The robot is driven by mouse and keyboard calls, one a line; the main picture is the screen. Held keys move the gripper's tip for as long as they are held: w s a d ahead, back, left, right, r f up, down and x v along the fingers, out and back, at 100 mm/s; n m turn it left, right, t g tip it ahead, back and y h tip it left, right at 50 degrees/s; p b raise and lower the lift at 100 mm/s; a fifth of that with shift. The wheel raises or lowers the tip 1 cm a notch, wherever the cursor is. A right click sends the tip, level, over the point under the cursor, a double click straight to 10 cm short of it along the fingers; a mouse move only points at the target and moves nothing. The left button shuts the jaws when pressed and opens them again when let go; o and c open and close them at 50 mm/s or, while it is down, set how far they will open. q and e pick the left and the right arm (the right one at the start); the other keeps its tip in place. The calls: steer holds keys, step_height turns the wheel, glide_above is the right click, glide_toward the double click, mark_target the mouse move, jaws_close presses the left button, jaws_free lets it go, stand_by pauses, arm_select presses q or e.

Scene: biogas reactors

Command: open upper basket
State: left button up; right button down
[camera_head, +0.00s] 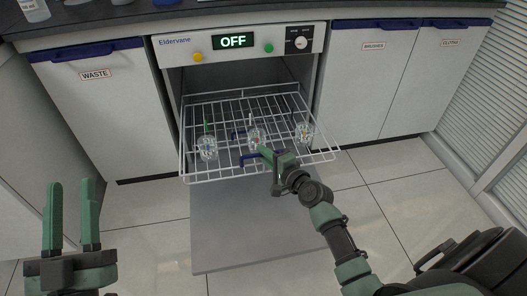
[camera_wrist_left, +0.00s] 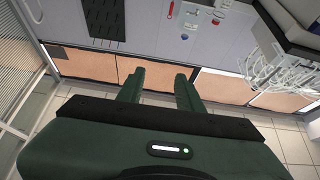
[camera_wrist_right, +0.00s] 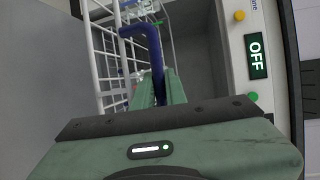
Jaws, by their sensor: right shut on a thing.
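The white wire upper basket (camera_head: 228,173) is drawn out of the dishwasher over its lowered door (camera_head: 240,230). Several clear glass vessels stand in it. A blue handle (camera_head: 247,157) is at the basket's front edge. My right gripper (camera_head: 270,155) is shut on this handle; in the right wrist view the blue handle (camera_wrist_right: 146,38) runs down between the fingers, beside the white wires of the basket (camera_wrist_right: 108,60). My left gripper (camera_head: 74,215) is at the lower left, fingers apart and empty, away from the basket. Its parted fingers also show in the left wrist view (camera_wrist_left: 160,85).
The dishwasher panel (camera_head: 237,42) reads OFF. Cabinets labelled WASTE (camera_head: 97,85), and two more on the right (camera_head: 370,80), flank the machine. A dark counter (camera_head: 230,12) runs above. Tiled floor is clear left and right of the lowered door.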

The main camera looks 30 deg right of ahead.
steer(key=c, duration=1.5)
jaws_free()
steer(key=shift+o, duration=0.2)
